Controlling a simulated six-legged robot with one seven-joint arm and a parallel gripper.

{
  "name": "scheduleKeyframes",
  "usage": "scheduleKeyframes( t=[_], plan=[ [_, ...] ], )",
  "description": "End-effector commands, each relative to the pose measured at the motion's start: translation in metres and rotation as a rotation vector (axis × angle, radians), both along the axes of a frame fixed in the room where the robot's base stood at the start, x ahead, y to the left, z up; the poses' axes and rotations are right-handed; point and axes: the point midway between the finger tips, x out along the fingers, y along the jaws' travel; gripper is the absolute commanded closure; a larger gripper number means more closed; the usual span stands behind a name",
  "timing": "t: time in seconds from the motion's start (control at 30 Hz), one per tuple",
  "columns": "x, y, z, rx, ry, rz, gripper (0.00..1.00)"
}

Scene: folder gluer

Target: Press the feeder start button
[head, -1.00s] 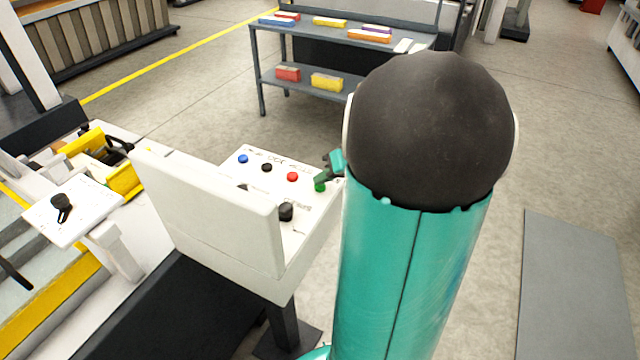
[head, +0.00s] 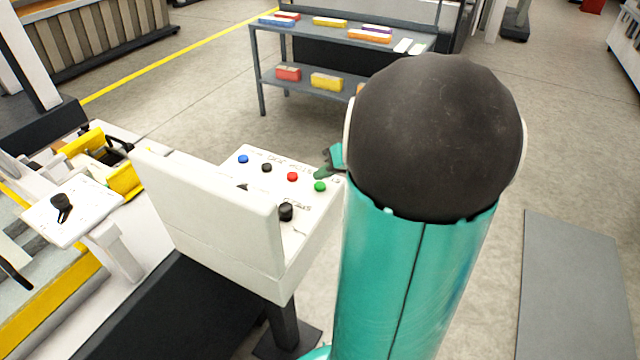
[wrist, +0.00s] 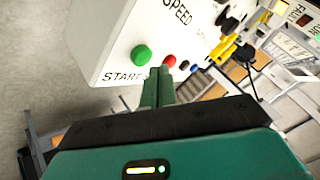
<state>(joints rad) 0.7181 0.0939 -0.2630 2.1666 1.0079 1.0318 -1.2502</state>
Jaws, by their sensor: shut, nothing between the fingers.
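The green button (head: 319,187) sits on the sloping white control panel (head: 262,182), at the right end of a row of coloured buttons. In the wrist view the green button (wrist: 141,55) has the word START beside it. My gripper (head: 322,172) is shut and empty, just beyond the green button in the head view. In the wrist view the shut fingertips (wrist: 160,72) lie to the lower right of the green button, between it and the red button (wrist: 169,61). They look apart from the green button. My arm hides the rest of the gripper in the head view.
Blue (head: 243,159), black (head: 266,168) and red buttons share the panel, with a black knob (head: 286,211). A white upright cover (head: 210,200) stands along the panel's near side. A grey shelf rack (head: 345,65) with coloured boxes stands behind.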

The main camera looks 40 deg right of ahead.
Motion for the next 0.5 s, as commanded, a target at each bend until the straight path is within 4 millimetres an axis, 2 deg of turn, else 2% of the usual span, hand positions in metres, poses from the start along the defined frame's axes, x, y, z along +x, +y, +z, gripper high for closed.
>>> scheduleKeyframes(
  t=[0.27,0.5],
  plan=[
    [0.000,0.000,0.001,-0.001,0.000,0.001,1.00],
    [0.000,0.000,0.020,-0.002,-0.003,0.002,1.00]
  ],
)
